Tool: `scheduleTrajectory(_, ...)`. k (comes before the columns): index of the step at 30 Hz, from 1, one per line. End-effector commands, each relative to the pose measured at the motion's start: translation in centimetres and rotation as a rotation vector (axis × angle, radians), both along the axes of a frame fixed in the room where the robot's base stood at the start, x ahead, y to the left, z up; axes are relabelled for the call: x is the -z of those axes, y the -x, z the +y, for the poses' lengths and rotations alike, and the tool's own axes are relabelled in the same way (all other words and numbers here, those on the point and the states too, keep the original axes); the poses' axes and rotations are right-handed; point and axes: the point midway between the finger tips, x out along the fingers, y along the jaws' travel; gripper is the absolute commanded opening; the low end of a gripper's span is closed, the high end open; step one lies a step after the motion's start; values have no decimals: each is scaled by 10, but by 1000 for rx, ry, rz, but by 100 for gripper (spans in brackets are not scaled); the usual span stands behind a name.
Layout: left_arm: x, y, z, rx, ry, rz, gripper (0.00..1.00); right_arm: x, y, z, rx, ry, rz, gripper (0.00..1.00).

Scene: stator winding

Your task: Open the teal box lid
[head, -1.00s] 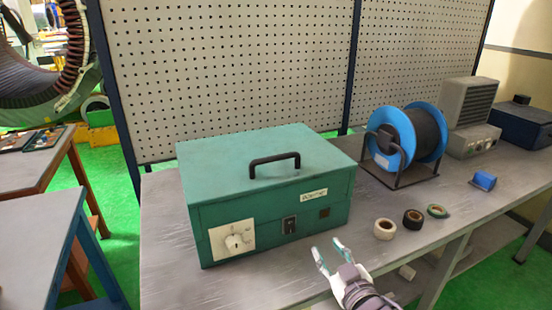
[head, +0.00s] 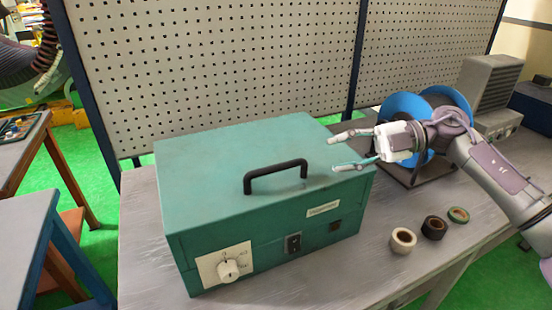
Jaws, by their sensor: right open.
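The teal box (head: 262,236) stands on the grey workbench, with a dial, a switch and a label on its front. Its lid (head: 215,165) is shut and carries a black arched handle (head: 275,170) on top. My right gripper (head: 334,154) is open and empty, with its fingers pointing left. It appears above the lid's right end, to the right of the handle and apart from it. My left gripper is not in view.
Tape rolls (head: 403,240) lie on the bench right of the box. A blue cable reel (head: 405,103) stands behind my right arm, with a grey heater-like unit (head: 488,85) beyond. A pegboard (head: 230,65) rises behind the box.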

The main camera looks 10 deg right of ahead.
Motion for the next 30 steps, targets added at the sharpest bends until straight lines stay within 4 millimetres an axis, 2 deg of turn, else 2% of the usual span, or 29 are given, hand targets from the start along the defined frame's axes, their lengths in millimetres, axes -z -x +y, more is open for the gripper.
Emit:
scheduleTrajectory(9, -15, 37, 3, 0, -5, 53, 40, 11, -1, 66, -5, -5, 0, 41)
scheduleTrajectory(15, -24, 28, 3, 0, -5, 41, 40, 19, -2, 102, -5, -5, -1, 41)
scheduleTrajectory(21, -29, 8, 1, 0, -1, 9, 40, 24, -3, 122, -2, -5, -2, 41)
scheduleTrajectory(30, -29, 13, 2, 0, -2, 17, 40, 26, -4, 126, -1, -5, -2, 41)
